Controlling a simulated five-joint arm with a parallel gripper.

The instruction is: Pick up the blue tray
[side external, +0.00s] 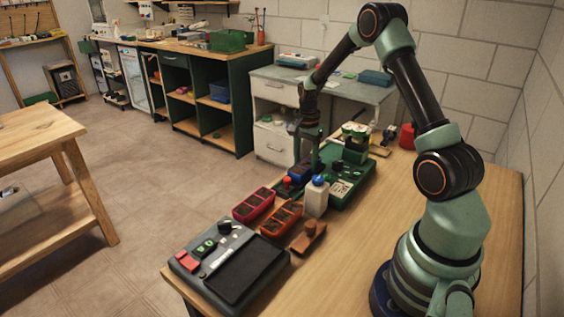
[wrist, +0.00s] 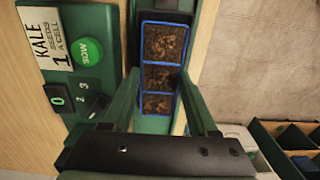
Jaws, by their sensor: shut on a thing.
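The blue tray (wrist: 163,62) has three soil-filled cells in a row with bright blue rims. In the wrist view it lies between the two green fingers of my gripper (wrist: 160,76), which are closed on its long sides. It is beside the green machine (wrist: 95,20), over a green strip; I cannot tell whether it touches that surface. In the side view my gripper (side external: 306,152) points down over the blue tray (side external: 300,170), which is small and partly hidden there.
The machine has a KALE label, a green SOW button (wrist: 89,51) and a dial. A white bottle (side external: 316,198) with a blue cap stands close in front. A red tray (side external: 253,205), an orange tray (side external: 281,218), a brown block (side external: 308,238) and a grey console (side external: 228,262) are nearer the camera.

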